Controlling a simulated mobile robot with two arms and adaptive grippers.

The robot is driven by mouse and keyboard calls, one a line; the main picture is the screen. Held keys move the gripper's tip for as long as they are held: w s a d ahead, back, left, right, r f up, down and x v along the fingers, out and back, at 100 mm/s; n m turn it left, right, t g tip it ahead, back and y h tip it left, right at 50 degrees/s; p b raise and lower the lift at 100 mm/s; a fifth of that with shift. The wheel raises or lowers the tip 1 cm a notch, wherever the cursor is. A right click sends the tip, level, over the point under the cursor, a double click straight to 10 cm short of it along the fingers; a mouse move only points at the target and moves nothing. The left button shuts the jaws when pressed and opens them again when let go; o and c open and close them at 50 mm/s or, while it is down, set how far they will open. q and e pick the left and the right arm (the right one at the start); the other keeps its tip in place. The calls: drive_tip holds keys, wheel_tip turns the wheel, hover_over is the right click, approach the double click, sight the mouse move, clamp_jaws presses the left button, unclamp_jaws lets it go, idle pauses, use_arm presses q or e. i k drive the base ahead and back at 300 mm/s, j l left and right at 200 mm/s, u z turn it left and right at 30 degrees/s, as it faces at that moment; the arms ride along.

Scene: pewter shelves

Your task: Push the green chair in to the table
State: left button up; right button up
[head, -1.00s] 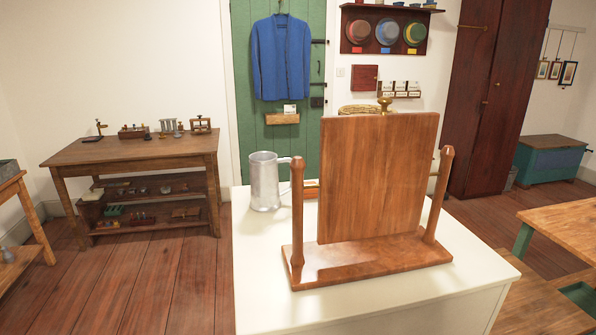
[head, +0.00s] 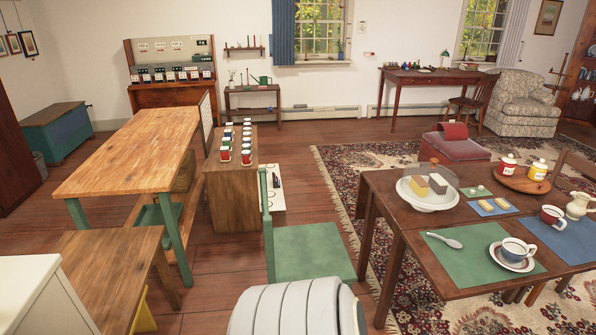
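The green chair (head: 312,252) stands in the lower middle of the head view, left of the dark wooden table (head: 400,210). Its upright back (head: 268,235) is on the left side and its flat seat extends right toward the table. The seat looks mostly outside the table's left edge, with a narrow strip of floor and rug between them in the picture. The chair's lower parts are partly hidden. Neither of my grippers shows in the head view.
A green placemat (head: 485,253) with a cup and spoon lies on the table. A low cabinet with jars (head: 232,190) and a wooden bench (head: 110,275) stand left of the chair. A pale ribbed shape I cannot identify fills the bottom edge. Rug lies beyond the chair.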

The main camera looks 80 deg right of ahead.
sight(294, 253)
drive_tip(key=z, duration=4.2)
